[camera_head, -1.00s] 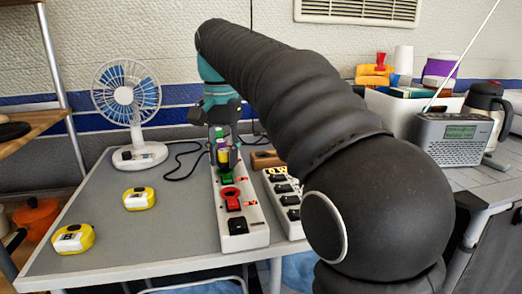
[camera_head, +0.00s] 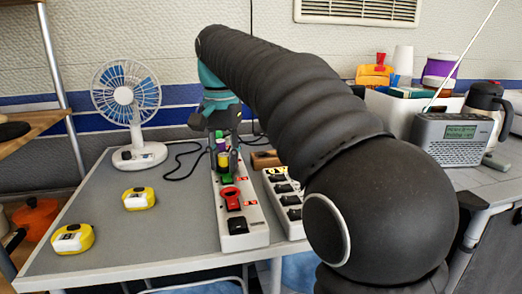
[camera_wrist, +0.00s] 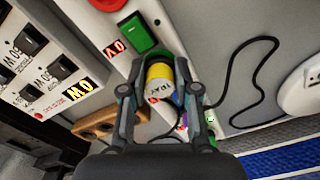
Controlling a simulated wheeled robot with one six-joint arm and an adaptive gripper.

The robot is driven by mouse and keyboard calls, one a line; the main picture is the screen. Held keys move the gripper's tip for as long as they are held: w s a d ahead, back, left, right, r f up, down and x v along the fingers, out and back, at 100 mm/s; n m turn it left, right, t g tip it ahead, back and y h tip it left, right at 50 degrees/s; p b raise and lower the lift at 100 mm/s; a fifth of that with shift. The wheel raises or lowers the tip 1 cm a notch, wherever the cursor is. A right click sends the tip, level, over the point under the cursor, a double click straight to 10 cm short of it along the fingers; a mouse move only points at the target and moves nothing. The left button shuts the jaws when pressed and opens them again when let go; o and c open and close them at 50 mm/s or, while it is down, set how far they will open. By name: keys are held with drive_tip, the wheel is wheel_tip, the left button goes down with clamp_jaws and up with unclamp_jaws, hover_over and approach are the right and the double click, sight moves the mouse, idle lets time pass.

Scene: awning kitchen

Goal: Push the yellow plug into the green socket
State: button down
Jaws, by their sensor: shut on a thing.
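My gripper (camera_head: 228,155) is shut on the yellow plug (camera_head: 223,161). In the wrist view the yellow plug (camera_wrist: 161,88) sits between the two fingertips (camera_wrist: 163,92), its marked end facing the camera. It is just over the white power strip (camera_head: 243,232), at the place beyond a green rectangular block (camera_wrist: 138,33). The green socket's opening is not seen, as the plug and fingers cover that spot. I cannot tell how deep the plug is. A purple piece (camera_head: 220,145) is behind the yellow plug.
A second white strip (camera_head: 290,217) with black switches lies to the right. A red ring socket (camera_head: 229,193) is on the near part of the first strip. A fan (camera_head: 130,110) stands back left. Two yellow-white objects (camera_head: 138,199) (camera_head: 72,238) lie left. A brown block (camera_head: 265,159) is close behind.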

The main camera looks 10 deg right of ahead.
sight(223, 155)
drive_tip(key=shift+f, duration=0.1)
drive_tip(key=c, duration=0.5)
unclamp_jaws()
drive_tip(key=shift+c, duration=0.2)
drive_tip(key=shift+r+p, duration=1.3)
drive_tip(key=shift+p, duration=0.15)
drive_tip(key=shift+r, duration=2.2)
